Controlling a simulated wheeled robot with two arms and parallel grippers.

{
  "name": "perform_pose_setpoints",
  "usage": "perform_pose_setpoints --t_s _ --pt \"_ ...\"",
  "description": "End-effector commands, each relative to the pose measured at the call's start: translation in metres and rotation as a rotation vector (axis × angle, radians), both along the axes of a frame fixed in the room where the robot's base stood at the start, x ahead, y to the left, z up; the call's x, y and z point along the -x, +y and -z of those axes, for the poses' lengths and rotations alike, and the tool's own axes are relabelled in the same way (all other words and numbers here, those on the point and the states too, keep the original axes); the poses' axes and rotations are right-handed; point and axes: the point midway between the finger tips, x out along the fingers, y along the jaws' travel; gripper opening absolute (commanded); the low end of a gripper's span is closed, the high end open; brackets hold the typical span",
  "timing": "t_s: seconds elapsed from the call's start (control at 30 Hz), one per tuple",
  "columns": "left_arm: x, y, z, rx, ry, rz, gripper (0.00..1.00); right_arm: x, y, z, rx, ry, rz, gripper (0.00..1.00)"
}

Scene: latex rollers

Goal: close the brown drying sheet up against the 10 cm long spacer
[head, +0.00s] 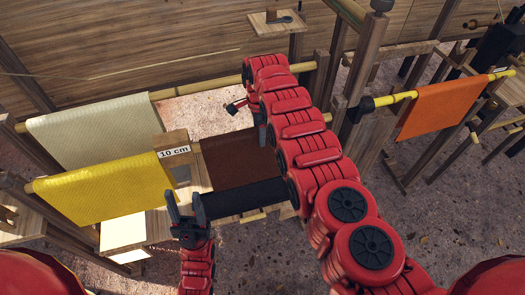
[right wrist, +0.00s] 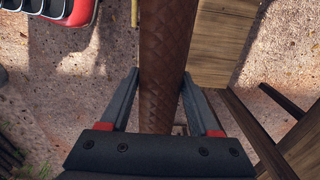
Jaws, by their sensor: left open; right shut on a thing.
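The brown drying sheet (head: 228,162) hangs right of the wooden spacer (head: 170,139), whose white label reads "10 cm". In the head view a narrow gap shows between the sheet's left edge and the spacer. My right gripper (head: 262,132) reaches over from above and is largely hidden by my arm. In the right wrist view its fingers (right wrist: 161,75) stand on either side of the textured brown sheet (right wrist: 161,40), shut on it. My left gripper (head: 185,210) is open and empty, fingers up, below the spacer and beside the yellow sheet.
A yellow sheet (head: 100,188) and a cream sheet (head: 95,130) hang on poles at left. A dark band (head: 245,199) lies along the brown sheet's near edge. An orange sheet (head: 440,105) hangs at right. Wooden posts (head: 365,60) stand behind my right arm.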

Motion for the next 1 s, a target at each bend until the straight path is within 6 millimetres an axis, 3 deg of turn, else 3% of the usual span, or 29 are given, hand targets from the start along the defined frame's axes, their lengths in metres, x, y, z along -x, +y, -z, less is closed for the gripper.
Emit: perform_pose_setpoints --t_s 1.0 --pt "0.000 0.000 0.004 0.000 0.000 0.000 0.50 0.009 0.028 -0.001 -0.001 -0.002 0.000 0.00"
